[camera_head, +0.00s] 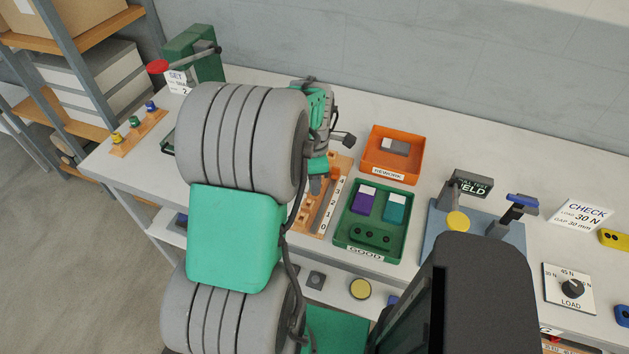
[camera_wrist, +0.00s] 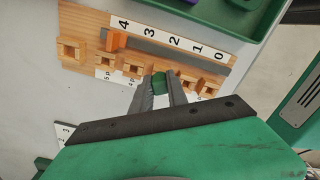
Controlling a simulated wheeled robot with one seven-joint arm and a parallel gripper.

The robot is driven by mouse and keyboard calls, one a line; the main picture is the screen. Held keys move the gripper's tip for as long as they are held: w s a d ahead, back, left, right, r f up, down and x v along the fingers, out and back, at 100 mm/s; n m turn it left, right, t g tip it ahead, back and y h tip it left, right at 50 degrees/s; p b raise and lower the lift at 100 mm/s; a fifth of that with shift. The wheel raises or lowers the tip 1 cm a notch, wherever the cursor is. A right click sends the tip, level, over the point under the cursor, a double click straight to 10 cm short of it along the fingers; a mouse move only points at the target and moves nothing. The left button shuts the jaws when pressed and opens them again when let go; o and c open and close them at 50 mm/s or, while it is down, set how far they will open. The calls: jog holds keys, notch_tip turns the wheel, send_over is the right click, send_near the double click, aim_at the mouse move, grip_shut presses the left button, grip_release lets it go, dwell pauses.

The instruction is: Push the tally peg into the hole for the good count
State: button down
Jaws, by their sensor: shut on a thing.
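The wooden tally board (camera_wrist: 85,22) lies on the bench, with a number strip (camera_wrist: 185,46) reading 4, 3, 2, 1, 0 in the wrist view. Beside the strip is a row of small square wooden sockets. My gripper (camera_wrist: 161,80) is shut on a green peg (camera_wrist: 158,83) over this row, near the middle; I cannot tell whether its lower end is in a socket. An orange marker (camera_wrist: 116,40) stands by the 4. In the head view the board (camera_head: 312,215) is partly hidden by my arm, and the peg cannot be made out.
The green GOOD tray (camera_head: 363,247), right of the board, holds a purple piece, a teal piece and a dark green block. The orange REWORK tray (camera_head: 388,173) behind it holds a grey piece. A blue-based fixture (camera_head: 440,222) stands further right.

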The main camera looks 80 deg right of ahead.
jog(key=c, duration=1.2)
grip_release()
jog(key=shift+r+p, duration=1.85)
jog(key=shift+r, duration=0.65)
